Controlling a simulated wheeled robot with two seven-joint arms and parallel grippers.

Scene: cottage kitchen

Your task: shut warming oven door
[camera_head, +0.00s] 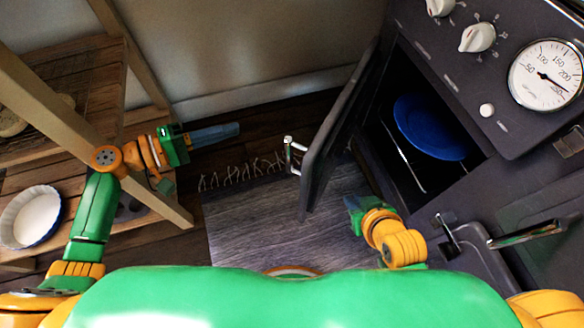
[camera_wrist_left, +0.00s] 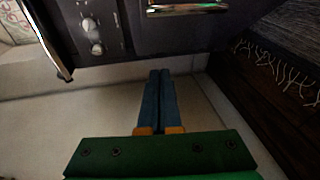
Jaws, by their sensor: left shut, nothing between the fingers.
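The dark warming oven door (camera_head: 345,120) stands wide open in the head view, swung out to the left of the oven cavity. A metal handle (camera_head: 290,155) sits on its left side. A blue plate (camera_head: 430,126) lies inside the dark cavity. My left gripper (camera_head: 238,130) is left of the door, apart from the handle. Its blue fingers are shut and empty, pointing right; they also show together in the left wrist view (camera_wrist_left: 158,75). My right gripper (camera_head: 356,208) is below the door, near the oven front; its fingertips are not clearly visible.
A wooden shelf (camera_head: 70,75) with a white dish (camera_head: 32,215) stands at left. A fringed grey rug (camera_head: 262,230) lies on the floor. Knobs and a gauge (camera_head: 546,75) are on the stove. The left wrist view shows a dark front with a metal handle (camera_wrist_left: 187,8).

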